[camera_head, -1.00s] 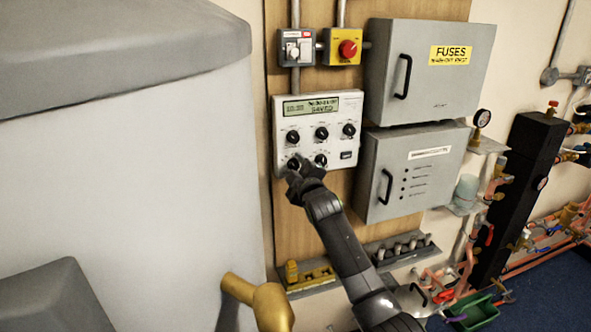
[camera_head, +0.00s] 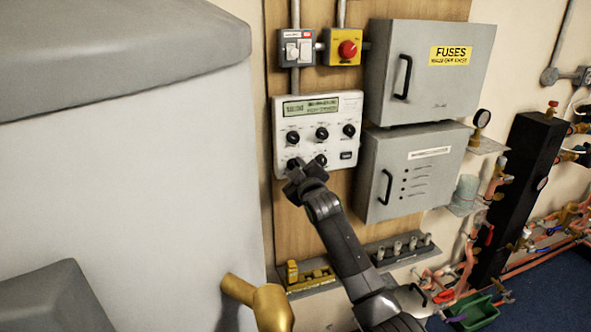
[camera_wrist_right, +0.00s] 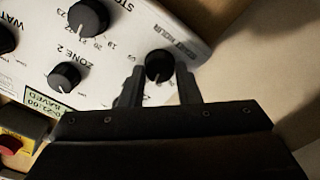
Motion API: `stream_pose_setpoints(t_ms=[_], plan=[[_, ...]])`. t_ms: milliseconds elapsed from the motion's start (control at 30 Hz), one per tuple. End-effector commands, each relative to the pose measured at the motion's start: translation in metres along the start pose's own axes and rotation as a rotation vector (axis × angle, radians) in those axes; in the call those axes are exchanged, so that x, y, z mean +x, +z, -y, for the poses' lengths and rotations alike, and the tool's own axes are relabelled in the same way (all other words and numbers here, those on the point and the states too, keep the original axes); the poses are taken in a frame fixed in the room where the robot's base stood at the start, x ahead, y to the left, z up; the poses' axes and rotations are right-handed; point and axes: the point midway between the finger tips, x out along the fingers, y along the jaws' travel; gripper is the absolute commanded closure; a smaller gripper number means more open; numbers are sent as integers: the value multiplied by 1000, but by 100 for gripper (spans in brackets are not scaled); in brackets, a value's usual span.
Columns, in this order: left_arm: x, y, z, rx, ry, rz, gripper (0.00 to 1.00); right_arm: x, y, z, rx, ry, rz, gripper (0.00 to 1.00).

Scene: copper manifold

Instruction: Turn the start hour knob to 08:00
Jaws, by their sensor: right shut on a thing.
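The white control panel (camera_head: 281,116) is on the wooden board, with a green display (camera_head: 310,106) and several black knobs. The start hour knob (camera_wrist_right: 159,65) is black and round; in the head view it is at the panel's lower left, mostly hidden behind my right gripper (camera_head: 296,172). In the right wrist view my right gripper (camera_wrist_right: 160,86) has one finger on each side of this knob and is shut on it. Its pointer and exact hour cannot be read. The stop knob (camera_wrist_right: 88,18) is beside it. My left gripper is not in view.
Grey boxes, the fuse box (camera_head: 430,75) and one below it (camera_head: 425,170), stand out right of the panel. A red emergency knob (camera_head: 347,49) and switch (camera_head: 297,48) are above. A large grey-white casing (camera_head: 130,180) fills the left. A brass-coloured fitting (camera_head: 262,302) is below.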

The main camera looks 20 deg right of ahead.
Motion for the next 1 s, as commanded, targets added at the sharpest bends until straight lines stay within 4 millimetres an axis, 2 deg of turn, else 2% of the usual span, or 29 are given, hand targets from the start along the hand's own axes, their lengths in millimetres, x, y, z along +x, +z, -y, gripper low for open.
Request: stream_pose_setpoints(t_ms=[600,1000], plan=[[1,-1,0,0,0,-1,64,0,2,-1,544,-1,3,93],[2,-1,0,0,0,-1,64,0,3,-2,716,-1,4,93]])
